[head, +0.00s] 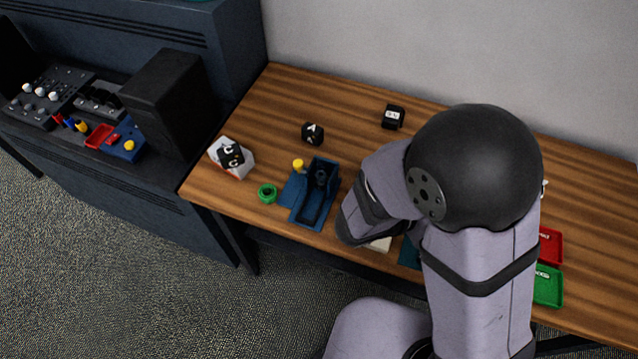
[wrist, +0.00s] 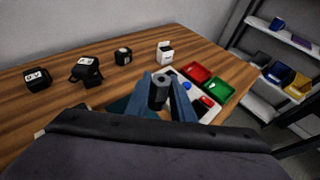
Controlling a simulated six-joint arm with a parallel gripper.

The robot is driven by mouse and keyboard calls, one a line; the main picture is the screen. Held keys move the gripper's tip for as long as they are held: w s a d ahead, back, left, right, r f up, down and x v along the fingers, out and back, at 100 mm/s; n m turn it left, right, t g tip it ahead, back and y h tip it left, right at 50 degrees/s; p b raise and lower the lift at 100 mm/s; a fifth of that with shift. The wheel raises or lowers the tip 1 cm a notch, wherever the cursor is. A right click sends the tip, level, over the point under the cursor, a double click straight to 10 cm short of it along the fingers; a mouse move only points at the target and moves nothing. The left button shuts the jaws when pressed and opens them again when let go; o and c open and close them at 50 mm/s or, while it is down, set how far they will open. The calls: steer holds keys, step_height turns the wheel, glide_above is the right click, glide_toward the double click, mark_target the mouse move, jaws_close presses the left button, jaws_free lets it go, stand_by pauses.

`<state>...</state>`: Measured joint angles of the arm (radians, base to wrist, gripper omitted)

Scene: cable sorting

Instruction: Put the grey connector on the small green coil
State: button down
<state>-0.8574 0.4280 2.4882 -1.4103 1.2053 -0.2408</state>
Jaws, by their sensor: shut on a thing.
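My gripper (wrist: 160,82) shows in the wrist view, its two blue fingers shut on a dark grey cylindrical piece with a lighter end, which looks like the grey connector (wrist: 158,94). The piece is held between the fingers, above the table's right part. In the head view my arm hides the gripper and the held piece. The small green coil (head: 268,193) lies on the table near its front left edge, left of a blue holder, with a dark centre. It is well to the left of my arm and apart from it. I cannot see the coil in the wrist view.
The blue holder (head: 315,205) stands right of the coil, with a yellow piece (head: 298,164) beside it. A white box (head: 222,168) holding a black cube stands behind the coil. Black blocks (head: 312,132) stand farther back. Red (head: 550,246) and green (head: 547,286) trays lie at right.

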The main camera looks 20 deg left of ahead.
step_height(320, 180, up, 3)
steer(key=shift+r, duration=0.2)
steer(key=shift+w+a, duration=0.1)
steer(key=shift+a, duration=0.2)
steer(key=w+a+f+n+t+y+b, duration=0.2)
steer(key=a+n+b, duration=0.1)
steer(key=a, duration=0.5)
step_height(320, 180, up, 2)
steer(key=n+t+y+b, duration=0.1)
steer(key=n+y+b, duration=0.8)
steer(key=n+y, duration=0.3)
glide_above(267, 191)
steer(key=m+y, duration=0.1)
steer(key=shift+m, duration=0.3)
steer(key=shift+f+p, duration=0.6)
steer(key=shift+f, duration=6.75)
steer(key=shift+f, duration=0.2)
